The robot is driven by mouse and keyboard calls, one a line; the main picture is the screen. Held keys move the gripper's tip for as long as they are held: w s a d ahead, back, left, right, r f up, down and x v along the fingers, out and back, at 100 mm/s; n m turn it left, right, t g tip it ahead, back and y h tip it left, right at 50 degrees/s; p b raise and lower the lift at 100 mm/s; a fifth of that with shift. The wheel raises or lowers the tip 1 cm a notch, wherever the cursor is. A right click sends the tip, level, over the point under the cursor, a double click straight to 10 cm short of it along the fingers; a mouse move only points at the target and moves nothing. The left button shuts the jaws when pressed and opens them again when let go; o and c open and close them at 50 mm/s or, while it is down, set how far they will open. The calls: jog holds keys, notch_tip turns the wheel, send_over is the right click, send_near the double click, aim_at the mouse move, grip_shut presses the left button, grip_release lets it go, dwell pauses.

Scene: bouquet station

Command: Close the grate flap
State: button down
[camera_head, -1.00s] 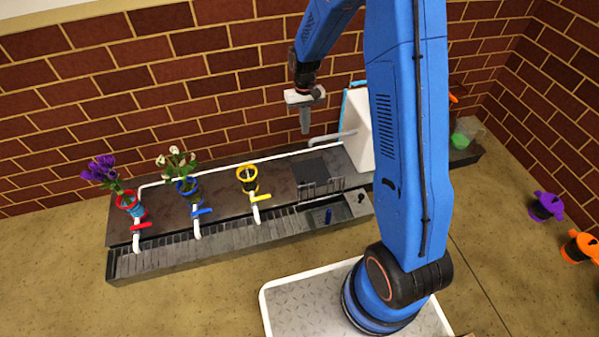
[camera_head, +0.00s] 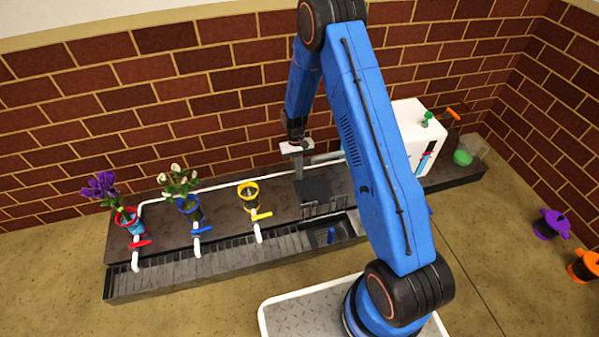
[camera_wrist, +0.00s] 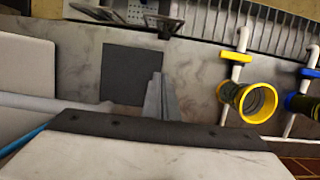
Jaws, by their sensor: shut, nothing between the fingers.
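The grate flap (camera_head: 324,207) is a short slatted dark piece that appears raised at the back edge of an open basin (camera_head: 345,228) in the counter's front grate. In the wrist view the slatted flap (camera_wrist: 133,12) shows only partly, at the top edge. My gripper (camera_head: 299,172) is shut and empty, pointing down over the counter behind the flap, near a flat dark square (camera_head: 318,189). In the wrist view my gripper (camera_wrist: 158,88) overlaps that square's right side. It looks apart from the flap.
A blue object (camera_head: 332,235) is in the basin. Yellow (camera_head: 249,195), blue (camera_head: 190,208) and red (camera_head: 128,220) ringed holders with taps stand to the left; the last two hold flowers. A white box (camera_head: 410,130) stands right of my gripper, and a white pipe runs behind.

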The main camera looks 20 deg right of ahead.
jog(key=s+f, duration=0.5)
jog(key=f, duration=0.1)
jog(key=shift+s+f, duration=0.15)
jog(key=shift+s, duration=0.25)
dwell(0.3)
